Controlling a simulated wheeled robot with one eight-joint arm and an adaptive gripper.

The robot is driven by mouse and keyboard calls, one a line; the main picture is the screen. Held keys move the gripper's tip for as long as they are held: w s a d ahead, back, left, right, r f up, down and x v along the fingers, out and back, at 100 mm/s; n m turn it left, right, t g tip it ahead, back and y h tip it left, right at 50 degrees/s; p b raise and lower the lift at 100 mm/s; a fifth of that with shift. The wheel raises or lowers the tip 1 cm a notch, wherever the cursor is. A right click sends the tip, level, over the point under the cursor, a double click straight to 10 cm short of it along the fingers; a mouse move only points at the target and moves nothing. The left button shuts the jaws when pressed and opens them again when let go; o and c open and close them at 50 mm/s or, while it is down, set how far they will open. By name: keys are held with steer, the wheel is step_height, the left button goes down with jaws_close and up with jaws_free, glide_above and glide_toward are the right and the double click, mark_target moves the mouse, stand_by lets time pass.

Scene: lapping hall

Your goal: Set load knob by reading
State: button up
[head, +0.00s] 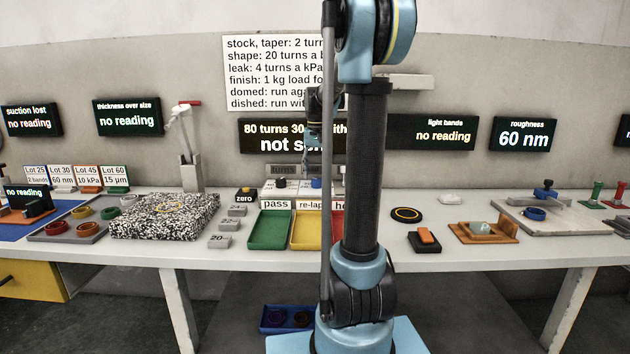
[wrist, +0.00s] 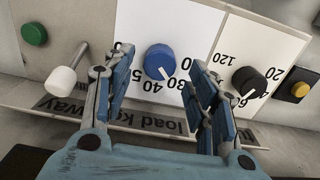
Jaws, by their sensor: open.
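The blue load knob (wrist: 160,61) stands on a white panel with a printed scale in the wrist view. Its white pointer mark faces down toward the numbers around 40 and 50; the exact setting is hard to read. My gripper (wrist: 158,76) is open, with one finger on each side of the knob and visible gaps. A label strip below reads "load" and "way", partly hidden. In the head view the roughness display (head: 524,134) reads "60 nm". The wall notice (head: 270,72) includes "finish: 1 kg load fo", cut off by my arm.
A black knob (wrist: 249,82) with its own scale and a yellow button (wrist: 299,89) lie to the right. A white-tipped lever (wrist: 64,79) and a green button (wrist: 34,33) are at left. A middle display (head: 265,137) reads "80 turns 30", partly hidden.

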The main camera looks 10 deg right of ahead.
mark_target(316, 179)
step_height(316, 179, up, 8)
steer(key=shift+r, duration=0.25)
stand_by(0.4)
